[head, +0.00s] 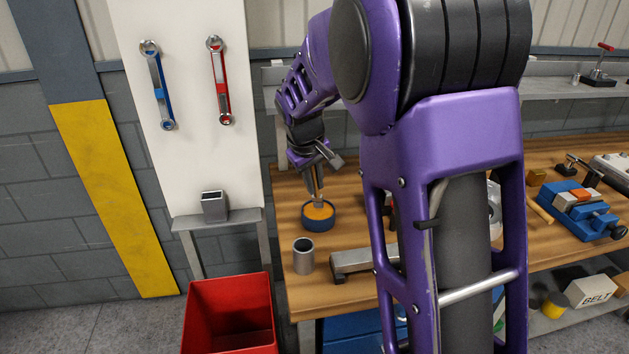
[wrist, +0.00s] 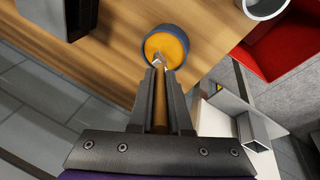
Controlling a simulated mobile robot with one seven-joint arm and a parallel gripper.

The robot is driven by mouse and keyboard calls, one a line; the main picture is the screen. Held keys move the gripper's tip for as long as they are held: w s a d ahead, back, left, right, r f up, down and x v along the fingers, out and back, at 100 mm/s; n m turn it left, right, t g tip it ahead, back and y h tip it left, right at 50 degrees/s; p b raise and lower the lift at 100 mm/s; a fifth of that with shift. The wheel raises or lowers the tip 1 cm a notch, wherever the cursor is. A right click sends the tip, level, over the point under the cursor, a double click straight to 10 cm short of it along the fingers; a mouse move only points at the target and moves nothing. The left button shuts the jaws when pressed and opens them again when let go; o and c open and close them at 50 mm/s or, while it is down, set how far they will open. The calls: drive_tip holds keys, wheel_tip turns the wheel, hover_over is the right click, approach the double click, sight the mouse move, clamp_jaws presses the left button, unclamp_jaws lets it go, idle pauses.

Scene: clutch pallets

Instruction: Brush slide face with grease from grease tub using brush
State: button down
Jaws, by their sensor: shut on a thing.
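My gripper (head: 315,180) is shut on the brush (head: 319,197) and points down over the wooden bench. The brush also shows in the wrist view (wrist: 160,105), its wooden handle between the two fingers. The grease tub (head: 306,222) is a round dark blue tub filled with orange grease; it also shows in the wrist view (wrist: 148,36). The brush head is at the grease, in or just over it; the exact contact is hard to tell. A grey metal slide-like block (head: 352,262) lies on the bench, partly hidden behind my arm. I cannot make out its slide face.
A grey metal cup (head: 303,256) stands in front of the tub. A red bin (head: 229,310) is on the floor beside the bench. A blue vise (head: 578,212) sits on the right. My arm hides the bench's middle. Wrenches hang on a white panel (head: 187,60).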

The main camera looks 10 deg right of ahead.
drive_tip(key=shift+f+b, duration=0.4)
drive_tip(key=shift+f, duration=0.15)
idle(1.8)
drive_tip(key=shift+r+p, duration=1.9)
drive_tip(key=shift+r, duration=1.65)
